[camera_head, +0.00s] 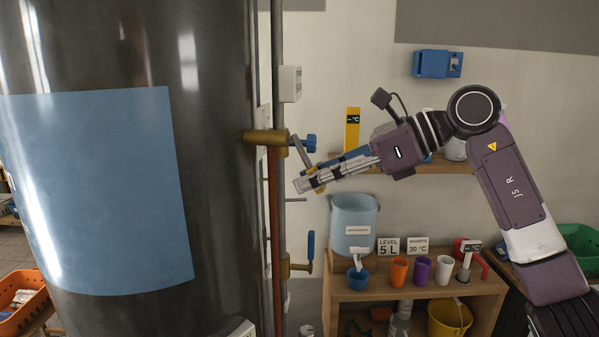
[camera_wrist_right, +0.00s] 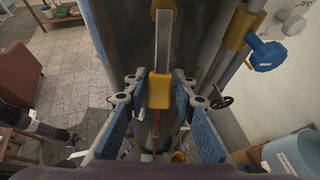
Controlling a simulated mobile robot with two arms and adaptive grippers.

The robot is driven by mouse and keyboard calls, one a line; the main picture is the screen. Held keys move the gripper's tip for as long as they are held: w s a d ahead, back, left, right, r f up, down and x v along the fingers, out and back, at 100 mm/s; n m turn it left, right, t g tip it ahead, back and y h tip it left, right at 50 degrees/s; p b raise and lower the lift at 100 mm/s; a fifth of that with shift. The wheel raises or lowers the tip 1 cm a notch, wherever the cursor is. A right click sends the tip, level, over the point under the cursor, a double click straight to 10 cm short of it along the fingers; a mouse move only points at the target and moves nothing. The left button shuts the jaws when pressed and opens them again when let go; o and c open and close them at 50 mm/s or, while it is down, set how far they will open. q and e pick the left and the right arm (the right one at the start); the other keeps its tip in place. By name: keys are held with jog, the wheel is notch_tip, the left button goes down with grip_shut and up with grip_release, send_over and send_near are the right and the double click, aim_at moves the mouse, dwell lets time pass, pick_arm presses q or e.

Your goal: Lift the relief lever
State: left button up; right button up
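The relief lever is a grey bar (camera_head: 301,154) angling down and right from a brass valve (camera_head: 262,137) on the tall dark tank's right side. In the right wrist view the bar (camera_wrist_right: 163,35) ends in a yellow tip (camera_wrist_right: 159,90). My right gripper (camera_head: 309,180) is at the lever's lower end. In the right wrist view its blue-padded fingers (camera_wrist_right: 157,95) are apart, with the yellow tip in the gap between them. I see no finger pressed on it. A dark arm end (camera_wrist_right: 72,137), apparently my left gripper, shows small at lower left; its fingers are unclear.
A blue-handled knob (camera_head: 311,142) sits right beside the lever, and a blue-handled tap (camera_head: 310,250) is lower on the pipe. A wall shelf (camera_head: 455,165) is behind my right arm. A bench (camera_head: 400,292) below carries a light-blue bucket (camera_head: 354,220) and several cups.

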jog(key=shift+o, duration=1)
jog(key=shift+f, duration=0.1)
jog(key=p+v, duration=0.1)
jog(key=v, duration=0.6)
jog(key=shift+p, duration=0.4)
